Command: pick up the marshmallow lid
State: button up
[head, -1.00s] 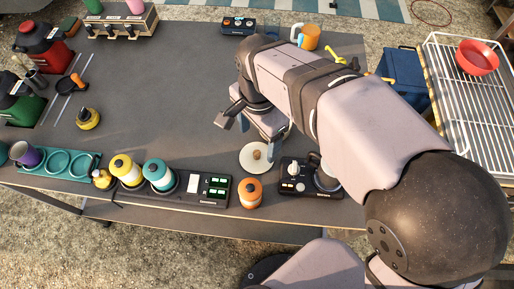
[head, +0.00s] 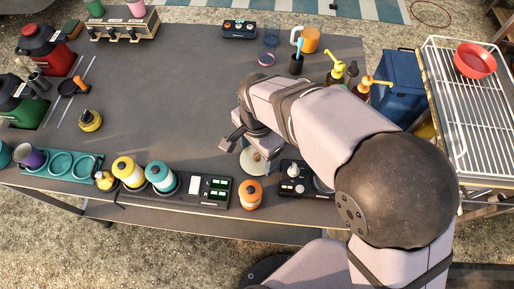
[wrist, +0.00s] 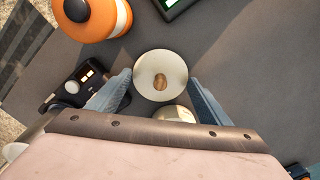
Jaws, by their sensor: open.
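The marshmallow lid appears to be the cream disc with a small brown wooden knob (wrist: 160,82) in the wrist view. In the head view the pale lid (head: 252,163) lies near the table's front edge, partly hidden by my gripper. My gripper (wrist: 158,98) is open, with one blue-grey finger on each side of the lid's near part and nothing held. In the head view my gripper (head: 265,152) is low over the lid. A second pale round thing (wrist: 177,114) shows between the fingers, partly hidden by the gripper body.
An orange-and-white bottle (head: 250,194) stands close to the lid, front left. A black device with a knob (head: 293,184) sits close on the right. A long dark panel with green displays (head: 205,190) is at left. The table (head: 170,80) is clear behind and left.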

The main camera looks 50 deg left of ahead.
aim_at(257, 155)
jog(key=shift+d, duration=0.1)
grip_shut()
notch_tip(257, 155, up, 10)
jog(key=w+d+r+m+p, duration=0.2)
jog(key=w+d+r+p, duration=0.3)
jog(key=p, duration=1)
jog(key=w+a+f+n+p, duration=0.1)
jog(key=w+a+f+n, duration=0.1)
jog(key=a, duration=0.7)
jog(key=shift+w+a+f+n, duration=0.15)
jog(key=shift+w+f+n, duration=0.15)
jog(key=shift+w+f, duration=0.65)
